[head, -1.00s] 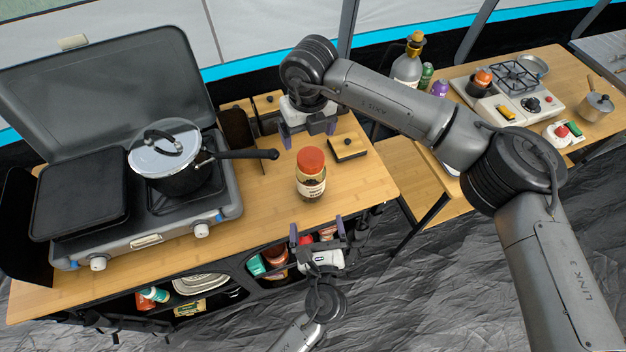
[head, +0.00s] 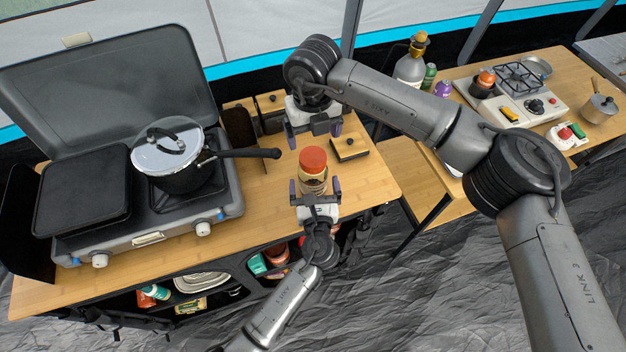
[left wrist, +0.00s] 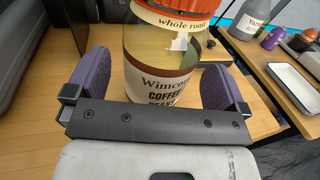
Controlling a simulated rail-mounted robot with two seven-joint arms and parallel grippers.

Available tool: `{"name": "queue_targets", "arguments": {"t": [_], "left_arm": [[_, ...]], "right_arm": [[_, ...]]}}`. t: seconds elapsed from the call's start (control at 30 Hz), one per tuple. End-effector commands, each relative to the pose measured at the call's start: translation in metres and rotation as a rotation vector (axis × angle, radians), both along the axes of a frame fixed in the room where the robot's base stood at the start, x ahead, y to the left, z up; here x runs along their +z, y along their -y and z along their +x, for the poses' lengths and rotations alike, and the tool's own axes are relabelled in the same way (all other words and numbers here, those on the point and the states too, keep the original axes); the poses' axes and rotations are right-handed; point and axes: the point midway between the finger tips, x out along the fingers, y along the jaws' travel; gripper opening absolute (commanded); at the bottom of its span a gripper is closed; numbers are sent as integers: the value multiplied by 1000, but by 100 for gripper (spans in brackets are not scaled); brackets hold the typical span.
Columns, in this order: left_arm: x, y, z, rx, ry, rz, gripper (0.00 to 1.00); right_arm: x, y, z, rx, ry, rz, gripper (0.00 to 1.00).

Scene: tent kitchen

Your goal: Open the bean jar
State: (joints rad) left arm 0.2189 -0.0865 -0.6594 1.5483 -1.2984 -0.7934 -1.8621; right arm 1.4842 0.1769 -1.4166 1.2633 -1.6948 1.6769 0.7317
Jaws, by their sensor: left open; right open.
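The bean jar (head: 312,181) stands upright on the wooden table, with its orange-red lid (head: 312,159) on. In the left wrist view the jar (left wrist: 160,75) shows a label reading coffee beans, and the lid's lower edge (left wrist: 180,14) is at the top. My left gripper (head: 315,187) is open at the jar's near side, with one purple finger on each side of its body. A gap shows beside the fingers in the left wrist view. My right gripper (head: 315,138) is open and empty, behind and above the jar.
A camping stove (head: 150,210) with a lidded pot (head: 172,160) stands to the left; the pot's handle (head: 245,154) reaches toward the jar. The table's right end is clear.

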Motion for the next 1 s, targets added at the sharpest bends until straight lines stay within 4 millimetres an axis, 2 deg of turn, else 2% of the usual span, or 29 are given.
{"name": "queue_targets", "arguments": {"t": [0.1, 0.3, 0.7, 1.0], "left_arm": [[0, -1, 13, 0, 0, 1, 100], [0, -2, 26, -1, 0, 0, 100], [0, -2, 29, 0, 0, -1, 100], [0, -2, 28, 0, 0, -1, 71]], "right_arm": [[0, 0, 0, 0, 0, 0, 87], [0, 0, 0, 0, 0, 0, 87], [0, 0, 0, 0, 0, 0, 87], [0, 0, 0, 0, 0, 0, 87]]}}
